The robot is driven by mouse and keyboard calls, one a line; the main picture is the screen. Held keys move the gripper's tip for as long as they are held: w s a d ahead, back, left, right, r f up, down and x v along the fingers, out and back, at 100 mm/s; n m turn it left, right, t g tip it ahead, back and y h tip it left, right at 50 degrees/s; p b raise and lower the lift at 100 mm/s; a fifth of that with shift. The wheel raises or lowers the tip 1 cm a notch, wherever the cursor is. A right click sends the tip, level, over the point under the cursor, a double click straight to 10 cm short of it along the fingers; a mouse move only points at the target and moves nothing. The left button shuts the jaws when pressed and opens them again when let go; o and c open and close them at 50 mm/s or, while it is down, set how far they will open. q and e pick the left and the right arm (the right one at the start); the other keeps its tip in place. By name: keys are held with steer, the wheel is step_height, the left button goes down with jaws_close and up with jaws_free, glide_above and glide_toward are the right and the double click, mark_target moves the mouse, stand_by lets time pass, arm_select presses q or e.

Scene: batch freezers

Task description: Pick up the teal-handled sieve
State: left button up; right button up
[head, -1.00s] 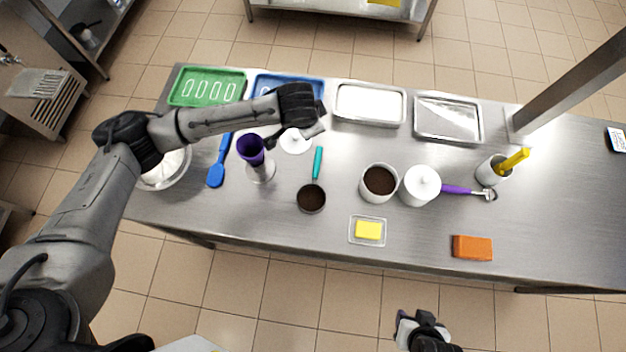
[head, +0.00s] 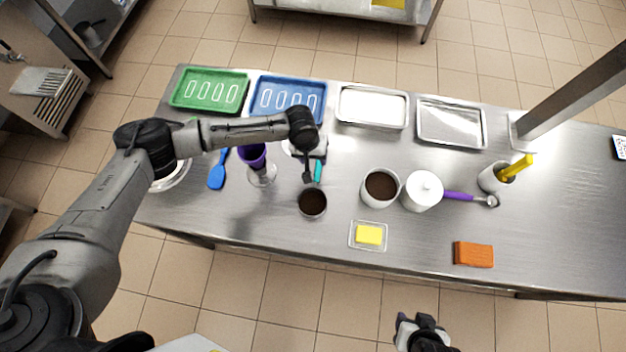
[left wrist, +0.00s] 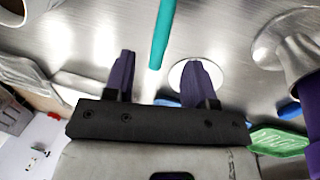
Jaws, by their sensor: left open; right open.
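The teal-handled sieve lies on the steel table, its round bowl (head: 312,203) towards the front with dark brown content showing inside. Its teal handle (head: 318,171) points to the back and is partly hidden by my left gripper (head: 308,174). In the left wrist view the teal handle (left wrist: 161,36) runs down the picture to between the two purple fingers of my left gripper (left wrist: 160,60), which are open and apart. The gripper appears above the handle; I cannot tell the height. My right gripper (head: 422,322) is open and empty, in front of the table.
A purple cup on a clear stand (head: 262,174) and a blue spatula (head: 217,176) are left of the sieve. A dark-filled pot (head: 367,195), white lidded jar (head: 422,191) and butter dish (head: 355,246) are right. Green (head: 175,98) and blue (head: 256,101) trays stand behind.

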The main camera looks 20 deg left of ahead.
mark_target(317, 169)
arm_select(q)
steer(key=shift+w+d+f, duration=0.1)
steer(key=shift+d+f, duration=0.1)
steer(key=shift+f, duration=1.15)
steer(key=shift+s+d+f, duration=0.1)
steer(key=shift+d+f, duration=0.1)
steer(key=shift+f, duration=1.2)
steer(key=shift+w+d+f, duration=0.1)
steer(key=shift+d+f, duration=0.1)
steer(key=shift+f, duration=1.15)
steer(key=shift+c, duration=0.2)
jaws_close()
